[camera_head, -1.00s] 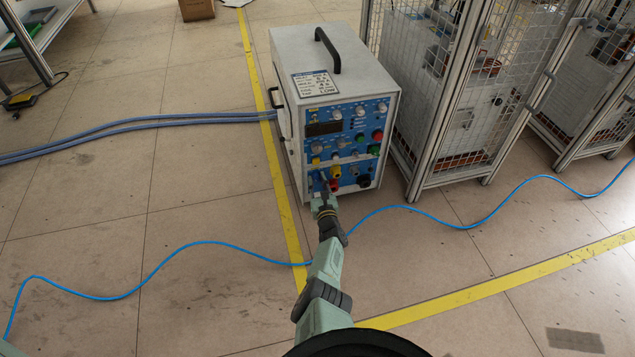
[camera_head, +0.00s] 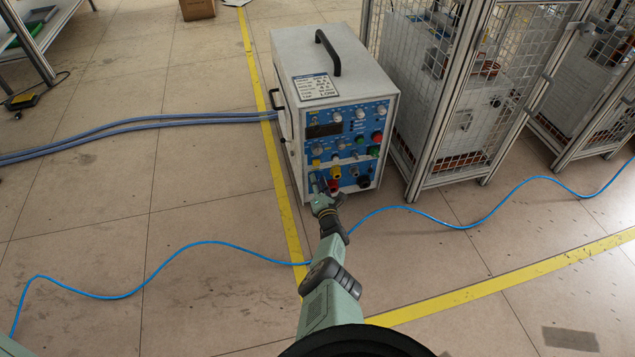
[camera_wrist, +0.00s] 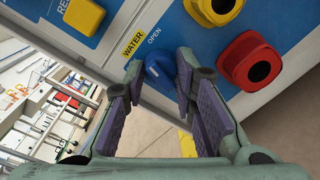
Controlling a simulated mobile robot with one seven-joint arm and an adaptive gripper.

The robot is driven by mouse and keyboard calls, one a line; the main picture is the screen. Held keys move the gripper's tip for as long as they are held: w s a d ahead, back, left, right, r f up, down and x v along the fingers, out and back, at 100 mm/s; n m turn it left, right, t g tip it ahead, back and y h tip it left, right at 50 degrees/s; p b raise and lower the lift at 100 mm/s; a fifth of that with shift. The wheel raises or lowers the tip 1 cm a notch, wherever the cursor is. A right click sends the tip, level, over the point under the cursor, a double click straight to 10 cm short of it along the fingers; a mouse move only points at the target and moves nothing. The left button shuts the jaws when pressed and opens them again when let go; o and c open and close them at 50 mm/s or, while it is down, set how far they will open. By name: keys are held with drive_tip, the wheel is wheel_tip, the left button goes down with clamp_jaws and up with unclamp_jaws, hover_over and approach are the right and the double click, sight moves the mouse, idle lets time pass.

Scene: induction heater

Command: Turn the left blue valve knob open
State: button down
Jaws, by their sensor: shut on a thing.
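The blue valve knob (camera_wrist: 160,73) is on the lower left of the heater's blue front panel, beside the labels "WATER" and "OPEN". In the wrist view my gripper (camera_wrist: 160,78) has its purple-padded fingers on either side of the knob, shut on it. Part of the knob is hidden behind the right finger. In the head view my gripper (camera_head: 322,198) is at the panel's lower left corner and hides the knob there. The induction heater (camera_head: 335,100) is a white box with a black top handle.
A red connector (camera_wrist: 250,61) and a yellow connector (camera_wrist: 213,8) sit close to the right of the knob. A mesh cage (camera_head: 450,100) stands right of the heater. A blue hose (camera_head: 205,243) lies across the floor. The floor at left is mostly clear.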

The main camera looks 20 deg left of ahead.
drive_tip(key=shift+r+m+g, duration=0.1)
drive_tip(key=shift+m+g, duration=0.2)
drive_tip(key=shift+m, duration=2.7)
drive_tip(key=c, duration=1.3)
unclamp_jaws()
